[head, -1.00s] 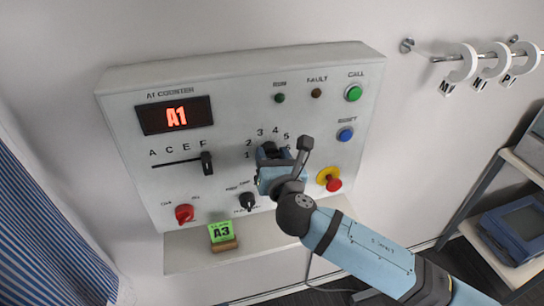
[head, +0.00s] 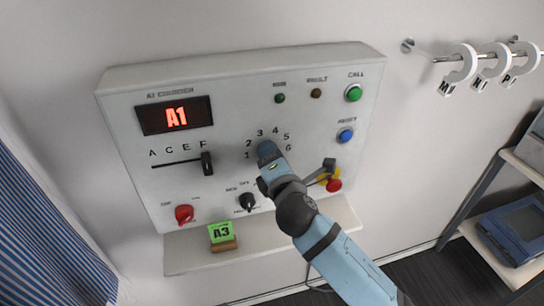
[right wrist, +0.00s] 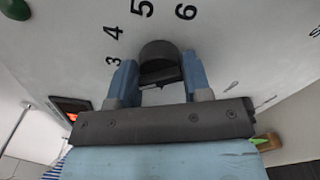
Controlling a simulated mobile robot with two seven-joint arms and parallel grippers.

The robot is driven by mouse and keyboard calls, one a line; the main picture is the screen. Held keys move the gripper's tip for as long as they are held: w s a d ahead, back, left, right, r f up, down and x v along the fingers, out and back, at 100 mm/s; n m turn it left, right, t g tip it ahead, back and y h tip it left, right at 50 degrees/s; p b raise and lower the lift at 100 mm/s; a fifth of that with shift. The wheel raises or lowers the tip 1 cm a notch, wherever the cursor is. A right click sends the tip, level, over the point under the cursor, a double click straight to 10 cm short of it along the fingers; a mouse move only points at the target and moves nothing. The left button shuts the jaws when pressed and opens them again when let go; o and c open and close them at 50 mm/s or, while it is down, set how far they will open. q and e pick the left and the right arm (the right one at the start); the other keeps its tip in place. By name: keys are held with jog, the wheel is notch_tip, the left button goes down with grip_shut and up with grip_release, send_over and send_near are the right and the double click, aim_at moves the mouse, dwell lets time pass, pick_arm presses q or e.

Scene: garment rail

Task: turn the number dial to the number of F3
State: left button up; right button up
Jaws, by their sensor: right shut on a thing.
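The number dial (right wrist: 160,58) is a dark round knob on the white counter panel, with the numbers 1 to 6 in an arc around it. The red display (head: 176,115) reads A1. The letter slider's black handle (head: 207,163) stands under F. My left gripper is not in view.
A green card (head: 221,232) reading A3 stands on the ledge (head: 190,257) below the panel. A red knob (head: 184,214), a black selector (head: 247,202), a blue button (head: 345,135) and a red-and-yellow emergency stop (head: 333,185) surround the dial area.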

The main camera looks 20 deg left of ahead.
jog(key=shift+m, duration=1.3)
jog(key=o, duration=0.9)
jog(key=b+v, duration=0.1)
jog(key=v, duration=1.3)
jog(key=shift+b, duration=0.4)
jog(key=shift+m, duration=0.3)
